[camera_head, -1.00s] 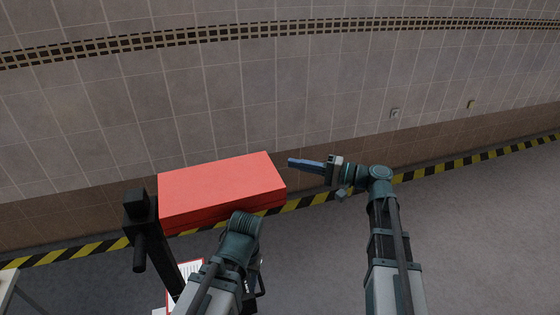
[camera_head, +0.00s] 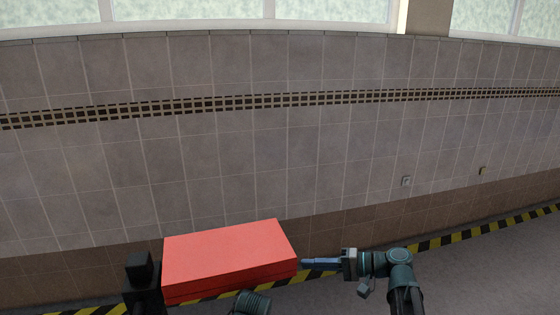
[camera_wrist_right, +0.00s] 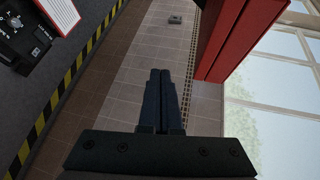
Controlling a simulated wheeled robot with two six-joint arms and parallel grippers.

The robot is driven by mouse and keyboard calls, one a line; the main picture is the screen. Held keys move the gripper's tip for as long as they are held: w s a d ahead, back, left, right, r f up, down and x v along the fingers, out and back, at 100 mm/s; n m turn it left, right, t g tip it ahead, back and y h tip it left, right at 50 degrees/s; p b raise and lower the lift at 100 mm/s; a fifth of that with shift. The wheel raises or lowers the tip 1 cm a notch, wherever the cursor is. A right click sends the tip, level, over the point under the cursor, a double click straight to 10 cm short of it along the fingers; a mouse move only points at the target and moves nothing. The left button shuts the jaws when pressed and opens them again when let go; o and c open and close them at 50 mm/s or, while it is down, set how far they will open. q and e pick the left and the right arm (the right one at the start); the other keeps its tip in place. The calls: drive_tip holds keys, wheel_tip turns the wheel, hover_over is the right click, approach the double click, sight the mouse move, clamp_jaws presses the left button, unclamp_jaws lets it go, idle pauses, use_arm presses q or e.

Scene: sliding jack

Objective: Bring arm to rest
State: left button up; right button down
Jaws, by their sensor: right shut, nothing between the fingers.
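My right gripper (camera_head: 318,264) is shut with nothing between its fingers. It points left, with its tips close to the right end of the red box (camera_head: 228,254) in the head view; I cannot tell whether they touch. In the right wrist view the closed fingers (camera_wrist_right: 161,100) lie side by side, apart from a red body (camera_wrist_right: 232,38) at upper right. My left arm (camera_head: 253,303) shows only as a small piece at the bottom edge, below the red box. The left gripper is hidden or out of the picture.
A black post (camera_head: 140,278) stands at the left end of the red box. A tiled wall (camera_head: 350,150) rises behind, with a yellow-black floor stripe (camera_head: 470,236) along its foot. Grey floor (camera_head: 490,270) is clear at right.

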drive_tip(key=s+a+f+n+g+h+b, duration=0.1)
drive_tip(key=s+a+f+g+h+b, duration=0.2)
drive_tip(key=f, duration=0.5)
drive_tip(key=s+a+f+n+h+b, duration=0.2)
drive_tip(key=s+a+f+b, duration=0.15)
drive_tip(key=f, duration=0.45)
drive_tip(key=s+a+f+n+g+h+b, duration=0.1)
drive_tip(key=s+a+f+g+h+b, duration=0.2)
drive_tip(key=f, duration=0.5)
use_arm(q)
wheel_tip(320, 180, down, 18)
drive_tip(key=b, duration=0.7)
use_arm(e)
drive_tip(key=s+d+f+n+t+h, duration=0.1)
drive_tip(key=s+d+f+n+h, duration=0.2)
drive_tip(key=s+f+h, duration=0.4)
wheel_tip(320, 180, down, 4)
drive_tip(key=shift+s+d+f+h, duration=0.2)
drive_tip(key=shift+s+d+h, duration=0.15)
drive_tip(key=shift+d+h, duration=0.35)
